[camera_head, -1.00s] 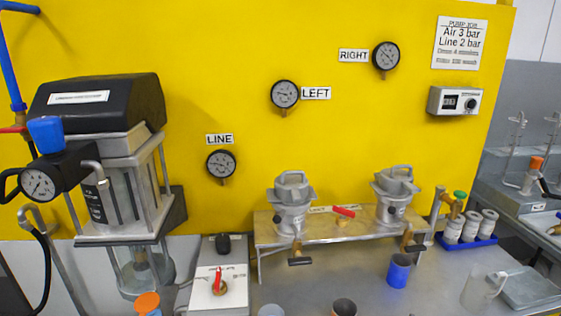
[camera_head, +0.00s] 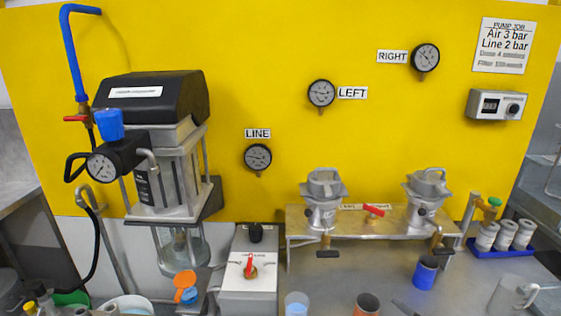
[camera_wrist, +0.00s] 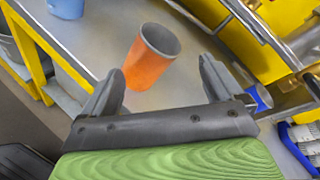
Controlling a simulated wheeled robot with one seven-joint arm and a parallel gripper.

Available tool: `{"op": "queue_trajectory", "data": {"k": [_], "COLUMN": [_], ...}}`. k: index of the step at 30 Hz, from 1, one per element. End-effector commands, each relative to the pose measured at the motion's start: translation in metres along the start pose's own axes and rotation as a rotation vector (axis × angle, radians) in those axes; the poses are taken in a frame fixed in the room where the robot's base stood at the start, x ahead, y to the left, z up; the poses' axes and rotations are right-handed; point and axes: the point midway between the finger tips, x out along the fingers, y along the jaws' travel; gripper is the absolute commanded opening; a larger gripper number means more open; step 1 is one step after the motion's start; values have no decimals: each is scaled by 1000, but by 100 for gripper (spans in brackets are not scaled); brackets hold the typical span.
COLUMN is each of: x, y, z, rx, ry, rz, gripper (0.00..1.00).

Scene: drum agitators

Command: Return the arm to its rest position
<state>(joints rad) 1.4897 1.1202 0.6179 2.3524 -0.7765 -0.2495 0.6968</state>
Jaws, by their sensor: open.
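My gripper (camera_wrist: 160,92) shows in the wrist view with its two dark fingers spread apart and nothing between them. An orange cup (camera_wrist: 148,66) with a grey inside stands on the steel bench (camera_wrist: 105,25), beyond the fingertips and apart from them. In the head view the orange cup (camera_head: 367,304) is cut by the bottom edge. My gripper is not clearly seen in the head view.
Two grey pots (camera_head: 323,200) (camera_head: 427,198) sit on a raised metal shelf (camera_head: 375,229). A pump (camera_head: 165,150) stands at left before the yellow panel (camera_head: 230,40). A white valve box (camera_head: 248,280) stands beside it.

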Motion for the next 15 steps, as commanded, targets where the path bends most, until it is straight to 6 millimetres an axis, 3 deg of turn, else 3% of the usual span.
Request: {"op": "queue_trajectory", "data": {"k": [4, 8, 11, 15], "x": [6, -8, -29, -66], "y": [35, 60, 65, 56], "z": [52, 93, 122, 169], "rx": [-368, -748, -1024, -1379], "ry": [-32, -58, -65, -56], "rz": [321, 619, 805, 991], "gripper": [94, 94, 94, 94]}}
